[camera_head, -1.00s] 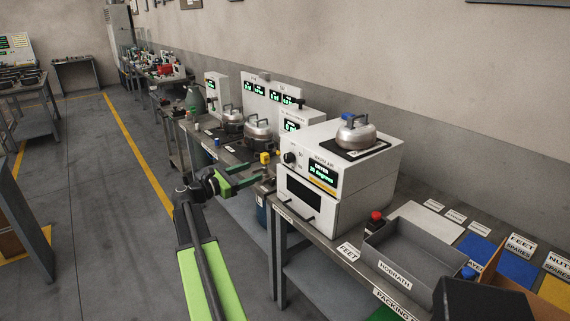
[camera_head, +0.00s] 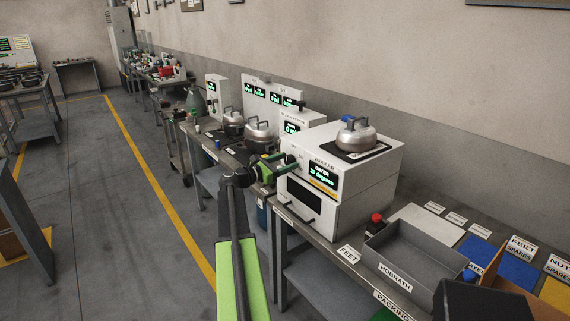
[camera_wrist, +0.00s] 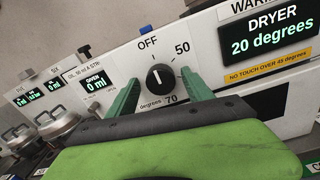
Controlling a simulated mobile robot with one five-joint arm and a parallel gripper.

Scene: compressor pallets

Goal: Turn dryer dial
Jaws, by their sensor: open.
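The dryer (camera_head: 365,177) is a white box on the bench with a metal compressor on its top. Its black round dial (camera_wrist: 160,78) shows in the wrist view, with marks OFF above, 50 at upper right and 70 below. The white pointer line appears to point up toward OFF. The dryer display (camera_wrist: 268,32) reads 20 degrees. My gripper (camera_wrist: 160,84) is open, its two green fingers on either side of the dial. Whether they touch it I cannot tell. In the head view my gripper (camera_head: 283,164) is at the dryer's front left and hides the dial.
A grey tray (camera_head: 405,258) and a red button (camera_head: 376,219) are on the bench to the right. More metal compressors (camera_head: 261,133) stand by white display units (camera_head: 272,92) on the left. The floor aisle left of the bench is clear.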

